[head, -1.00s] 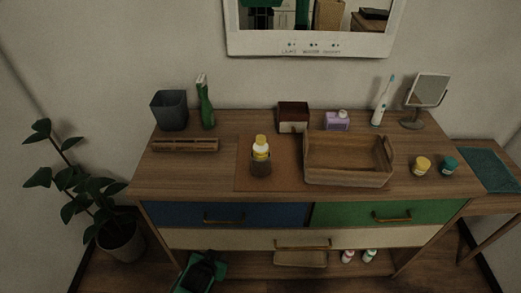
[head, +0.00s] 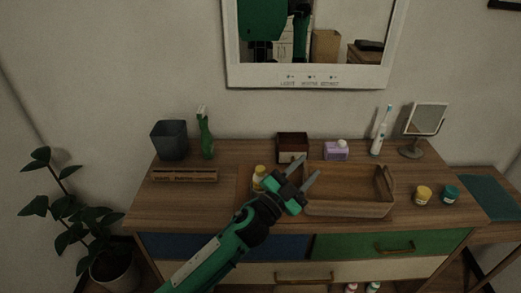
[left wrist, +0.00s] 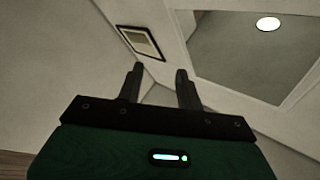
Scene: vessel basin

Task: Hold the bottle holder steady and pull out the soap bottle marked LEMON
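The soap bottle (head: 258,172), yellow with a pale cap, stands on the brown mat near the middle of the dresser top. The dark holder around its base is hidden behind my left arm, and no label can be read. My left gripper (head: 308,173) is in front of and to the right of the bottle, over the left part of the wooden tray. Its two fingers are apart and empty; the left wrist view also shows the open fingers (left wrist: 158,85) with nothing between them. My right gripper is not in view.
The wooden tray (head: 347,211) lies right of the bottle. A small brown box (head: 292,146) and a purple bottle (head: 336,151) stand behind. A yellow jar (head: 423,195) and teal jar (head: 450,196) are at right; a wooden rack (head: 184,175) is at left.

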